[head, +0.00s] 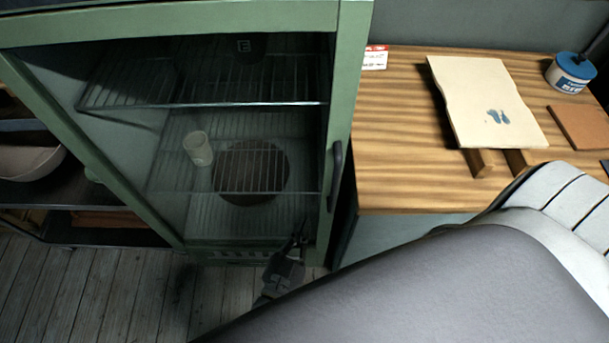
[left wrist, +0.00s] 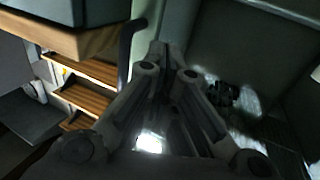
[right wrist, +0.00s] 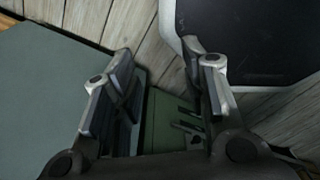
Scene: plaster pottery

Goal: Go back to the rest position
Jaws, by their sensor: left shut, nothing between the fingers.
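My left gripper (head: 303,237) is low in front of the green cabinet (head: 352,60), near the lower right of its glass front. In the left wrist view its fingers (left wrist: 161,55) come together with nothing between them. The cabinet's dark handle (head: 336,165) is above the gripper and apart from it in the head view. My right gripper (right wrist: 160,75) shows only in the right wrist view. Its fingers are wide apart and empty, above the plank floor and green surfaces. A large dark part of my own body hides the lower right of the head view.
Behind the cabinet's glass are wire racks (head: 205,104), a pale cup (head: 198,148) and a dark round plate (head: 250,172). A wooden worktop (head: 395,130) at the right holds a pale board (head: 487,100) and a blue-lidded tin (head: 570,72). Plank floor (head: 90,290) is free at lower left.

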